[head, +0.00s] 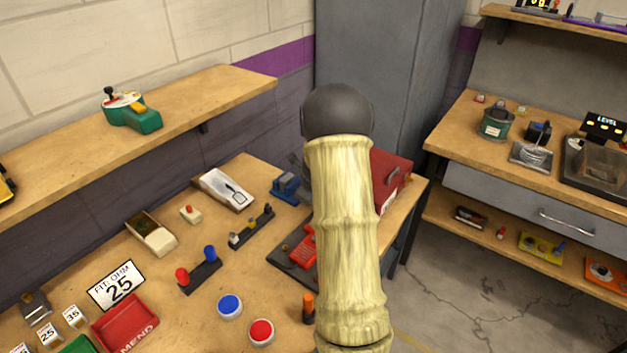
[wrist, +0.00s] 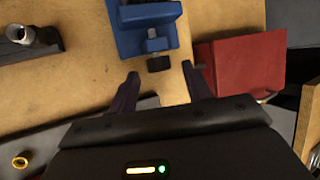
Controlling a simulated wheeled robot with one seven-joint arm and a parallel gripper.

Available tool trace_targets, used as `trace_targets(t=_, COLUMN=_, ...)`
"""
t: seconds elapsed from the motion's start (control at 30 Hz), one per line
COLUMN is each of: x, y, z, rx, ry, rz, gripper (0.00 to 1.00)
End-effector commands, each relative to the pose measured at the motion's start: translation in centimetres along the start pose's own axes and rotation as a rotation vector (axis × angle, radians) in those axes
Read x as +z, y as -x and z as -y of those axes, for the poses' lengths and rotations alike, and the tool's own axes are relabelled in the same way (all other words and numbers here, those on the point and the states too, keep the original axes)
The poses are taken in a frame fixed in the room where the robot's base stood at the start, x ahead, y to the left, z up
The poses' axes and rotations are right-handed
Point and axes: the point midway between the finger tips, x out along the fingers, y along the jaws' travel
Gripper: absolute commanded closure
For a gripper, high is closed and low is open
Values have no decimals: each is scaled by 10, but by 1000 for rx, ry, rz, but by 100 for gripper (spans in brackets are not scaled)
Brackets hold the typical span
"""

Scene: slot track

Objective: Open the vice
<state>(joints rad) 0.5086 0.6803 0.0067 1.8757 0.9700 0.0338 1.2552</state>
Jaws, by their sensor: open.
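The blue vice (head: 287,188) stands on the workbench near its back edge, just left of my arm in the head view. In the wrist view the vice (wrist: 149,33) is at the top centre, with its screw and dark end knob (wrist: 158,63) pointing toward me. My gripper (wrist: 160,74) is open, its two dark fingers on either side of the space just below the knob. It holds nothing. I cannot tell whether the fingers touch the knob. My arm hides the gripper in the head view.
A red box (head: 389,180) stands right of the vice; it also shows close to the right finger in the wrist view (wrist: 240,65). A dark block with a metal socket (wrist: 35,40) lies left. The workbench (head: 150,285) holds several buttons and trays.

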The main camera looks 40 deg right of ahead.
Motion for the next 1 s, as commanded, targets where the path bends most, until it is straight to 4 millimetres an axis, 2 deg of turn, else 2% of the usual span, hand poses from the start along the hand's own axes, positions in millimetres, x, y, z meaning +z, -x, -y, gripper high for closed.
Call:
trace_targets(t=0.4, x=3, y=85, z=1, rx=-1, ry=2, rz=3, gripper=51)
trace_targets(t=0.7, x=2, y=142, z=1, rx=-1, ry=1, rz=2, gripper=51)
trace_targets(t=0.83, x=1, y=154, z=1, rx=0, ry=1, rz=1, gripper=51)
trace_targets(t=1.0, x=0, y=156, z=0, rx=1, ry=-1, rz=1, gripper=51)
